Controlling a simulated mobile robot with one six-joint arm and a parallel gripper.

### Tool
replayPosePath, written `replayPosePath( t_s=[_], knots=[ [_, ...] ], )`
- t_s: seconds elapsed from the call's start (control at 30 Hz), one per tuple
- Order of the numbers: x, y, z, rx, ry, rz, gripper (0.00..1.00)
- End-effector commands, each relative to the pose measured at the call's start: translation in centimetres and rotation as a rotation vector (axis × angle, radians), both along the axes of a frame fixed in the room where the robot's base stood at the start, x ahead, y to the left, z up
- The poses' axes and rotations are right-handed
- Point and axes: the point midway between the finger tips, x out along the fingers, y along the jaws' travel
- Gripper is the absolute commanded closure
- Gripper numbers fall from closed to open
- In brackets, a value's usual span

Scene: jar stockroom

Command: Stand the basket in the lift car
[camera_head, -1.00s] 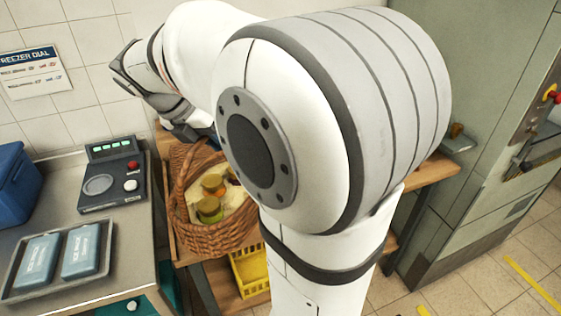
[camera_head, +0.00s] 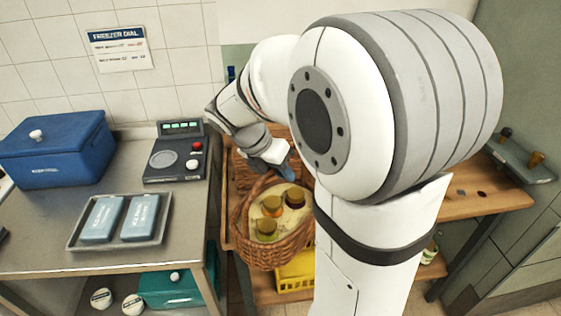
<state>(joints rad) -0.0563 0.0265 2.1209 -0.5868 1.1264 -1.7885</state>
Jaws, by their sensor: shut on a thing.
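The brown wicker basket (camera_head: 275,251) holds several lidded jars (camera_head: 271,205) on a pale cloth lining. It hangs or stands upright at the front of the wooden bench (camera_head: 470,203); I cannot tell whether its base touches anything. My gripper (camera_head: 291,174) is at the top of the basket's arched handle and is shut on it. My own arm hides the basket's right side and part of the bench. I cannot make out the inside of a lift car; a grey-green metal panel (camera_head: 516,235) shows at the right edge.
On the left steel counter (camera_head: 45,248) are a blue cool box (camera_head: 58,150), a tray with two ice packs (camera_head: 122,221) and a control box (camera_head: 175,158). A yellow crate (camera_head: 296,272) is below the basket. A small grey shelf (camera_head: 520,160) is at the right.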

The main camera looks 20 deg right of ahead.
Motion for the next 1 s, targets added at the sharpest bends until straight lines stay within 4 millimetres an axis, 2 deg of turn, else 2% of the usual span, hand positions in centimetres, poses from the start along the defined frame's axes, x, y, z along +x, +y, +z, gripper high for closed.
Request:
replayPosePath(
  t_s=[0.27, 0.3, 0.57, 0.83, 1.0],
  knots=[
    [0.1, 0.0, 0.1, -0.001, -0.003, 0.001, 1.0],
    [0.0, 0.0, -0.1, 0.0, -0.001, 0.002, 0.84],
    [0.0, 0.1, 0.0, 0.0, -0.001, 0.002, 0.64],
    [0.1, 0.1, 0.2, -0.001, -0.002, 0.002, 0.64],
    [0.2, 1.2, 2.1, -0.001, -0.004, 0.005, 0.64]
  ],
)
